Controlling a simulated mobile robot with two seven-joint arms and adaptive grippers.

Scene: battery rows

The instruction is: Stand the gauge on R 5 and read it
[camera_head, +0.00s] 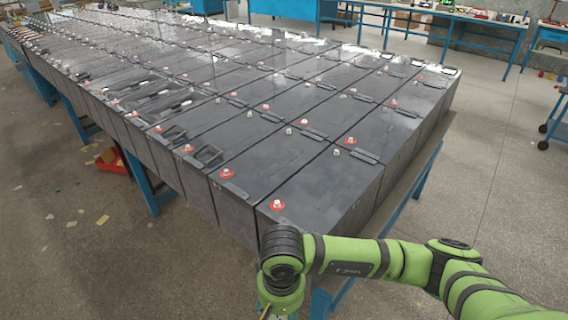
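Rows of dark grey batteries (310,185) stand close together on a long blue-legged table. Their tops carry red-ringed terminals, such as the red terminal (277,205) on the nearest battery, and pale terminals, such as the pale one (337,152). I can make out no gauge and no legible R 5 marking. My green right arm comes in from the right, and its wrist hangs just in front of the nearest battery. The wrist runs off the bottom edge, so my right gripper's fingers are out of the picture. My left arm and gripper do not show.
A red bin (112,161) and scattered scraps lie on the floor at left. Blue workbenches (455,17) stand at the back, and a blue cart (555,118) stands at the right edge. The right-hand floor is mostly clear.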

